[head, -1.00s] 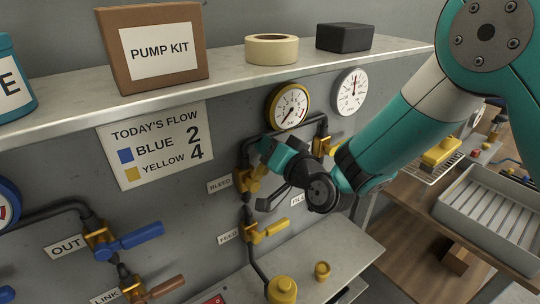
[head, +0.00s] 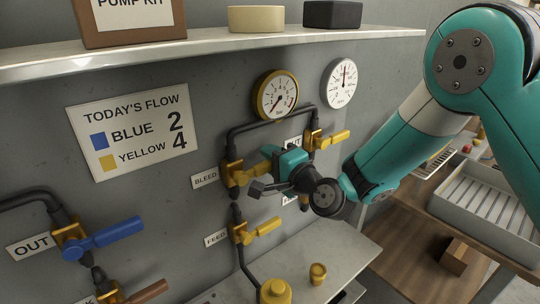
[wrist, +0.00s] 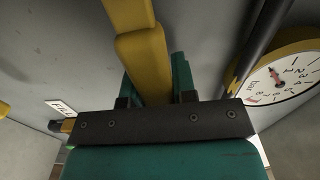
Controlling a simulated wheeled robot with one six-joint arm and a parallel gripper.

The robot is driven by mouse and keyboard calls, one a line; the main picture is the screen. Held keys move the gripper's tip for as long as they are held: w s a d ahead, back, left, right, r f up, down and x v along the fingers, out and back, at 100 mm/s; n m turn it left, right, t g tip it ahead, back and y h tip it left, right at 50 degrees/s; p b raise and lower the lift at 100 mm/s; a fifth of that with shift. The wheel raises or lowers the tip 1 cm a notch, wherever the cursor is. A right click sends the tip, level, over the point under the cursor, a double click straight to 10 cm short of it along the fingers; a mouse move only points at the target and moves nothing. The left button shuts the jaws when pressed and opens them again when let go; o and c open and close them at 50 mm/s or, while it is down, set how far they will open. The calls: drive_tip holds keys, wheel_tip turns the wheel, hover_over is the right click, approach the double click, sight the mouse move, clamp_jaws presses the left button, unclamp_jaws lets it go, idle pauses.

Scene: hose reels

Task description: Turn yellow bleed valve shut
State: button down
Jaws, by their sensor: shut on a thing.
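The yellow bleed valve (head: 231,173) sits on the dark pipe beside the BLEED label (head: 205,178) in the head view. Its yellow lever reaches right into my gripper (head: 262,171), which is shut on it. In the wrist view the lever (wrist: 146,62) runs between the two teal fingers of my gripper (wrist: 152,88). The fingers and hand hide part of the lever in the head view, so its exact angle is hard to tell. The yellow-rimmed gauge (head: 275,94) above has its needle toward the lower left.
The yellow feed valve (head: 243,233) is just below, its lever pointing right. Another yellow valve (head: 313,140) is close on the upper right. A shelf (head: 215,49) overhangs above. A small yellow cup (head: 318,273) stands on the ledge below.

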drive_tip(key=shift+f+m, duration=0.4)
idle(0.3)
drive_tip(key=c, duration=0.9)
unclamp_jaws()
drive_tip(key=shift+b+v, duration=8.35)
drive_tip(key=shift+v, duration=0.4)
drive_tip(key=shift+w, duration=0.1)
